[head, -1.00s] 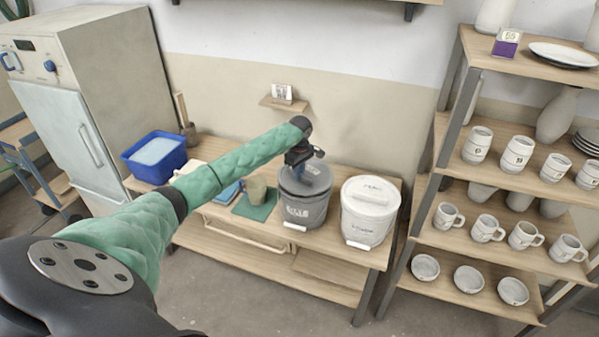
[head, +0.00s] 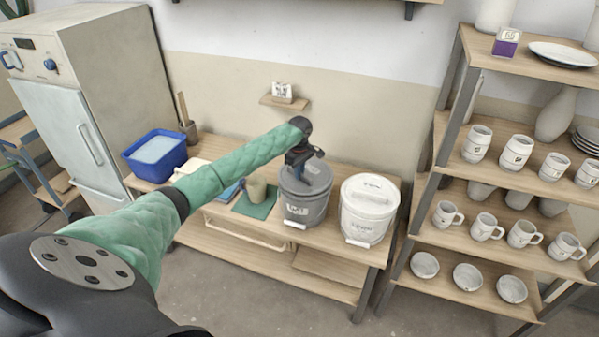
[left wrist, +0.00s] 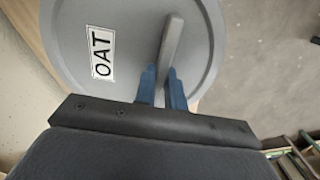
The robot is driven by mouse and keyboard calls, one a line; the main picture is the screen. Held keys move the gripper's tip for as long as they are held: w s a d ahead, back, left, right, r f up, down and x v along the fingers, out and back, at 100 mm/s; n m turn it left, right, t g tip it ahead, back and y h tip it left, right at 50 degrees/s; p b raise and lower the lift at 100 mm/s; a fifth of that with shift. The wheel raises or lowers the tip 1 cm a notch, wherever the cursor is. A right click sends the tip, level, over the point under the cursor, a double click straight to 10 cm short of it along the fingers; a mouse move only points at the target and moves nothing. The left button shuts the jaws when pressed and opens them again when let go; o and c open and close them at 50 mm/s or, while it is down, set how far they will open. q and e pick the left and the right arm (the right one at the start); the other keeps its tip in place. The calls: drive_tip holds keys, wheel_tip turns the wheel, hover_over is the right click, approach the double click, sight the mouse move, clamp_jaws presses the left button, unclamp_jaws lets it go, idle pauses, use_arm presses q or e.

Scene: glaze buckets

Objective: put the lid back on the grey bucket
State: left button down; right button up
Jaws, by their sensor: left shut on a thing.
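The grey bucket (head: 303,211) stands on the low wooden bench, with a label on its front. Its grey lid (head: 320,174) is at the bucket's top and looks level; I cannot tell whether it is fully seated. The lid fills much of the left wrist view (left wrist: 130,50), with an "OAT" label and a raised bar handle (left wrist: 173,42). My left gripper (head: 299,166) is above the lid, its blue fingers (left wrist: 161,88) shut on the handle. The arm hides part of the lid in the head view. My right gripper is not in view.
A white lidded bucket (head: 366,215) stands close on the right. A pottery shelf (head: 505,178) stands right of the bench.

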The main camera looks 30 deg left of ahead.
use_arm(q)
drive_tip(key=shift+f+p, duration=0.3)
drive_tip(key=shift+p, duration=0.05)
idle(0.3)
drive_tip(key=shift+f+p, duration=0.1)
drive_tip(key=shift+p, duration=0.45)
idle(0.6)
drive_tip(key=c, duration=1.4)
unclamp_jaws()
drive_tip(key=shift+o, duration=0.5)
drive_tip(key=o, duration=0.4)
